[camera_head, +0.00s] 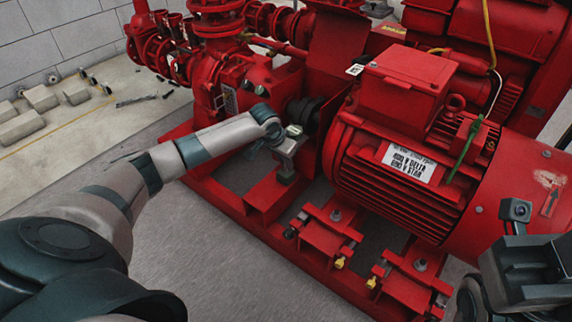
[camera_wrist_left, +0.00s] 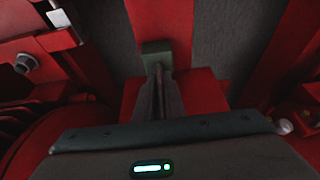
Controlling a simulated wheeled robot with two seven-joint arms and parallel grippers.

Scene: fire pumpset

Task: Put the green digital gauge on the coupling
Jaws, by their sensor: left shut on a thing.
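My left gripper (camera_head: 287,168) is in the middle of the head view, pointing down over the red base frame between pump and motor. It is shut on a small grey-green block, which I take to be the green digital gauge (camera_head: 286,178). In the left wrist view the gauge (camera_wrist_left: 156,48) sits at the tips of the closed fingers (camera_wrist_left: 160,75). Its display face is not visible. The dark coupling (camera_head: 304,111) is just behind my left gripper, partly hidden, and apart from the gauge. My right gripper (camera_head: 522,262) is at the lower right edge; its fingers are unclear.
The red motor (camera_head: 400,165) stands close right of the left gripper. The red pump and pipes (camera_head: 230,75) are behind left. Red base rails (camera_head: 265,195) lie below. Concrete blocks (camera_head: 40,98) lie on the floor far left. The grey floor at front left is clear.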

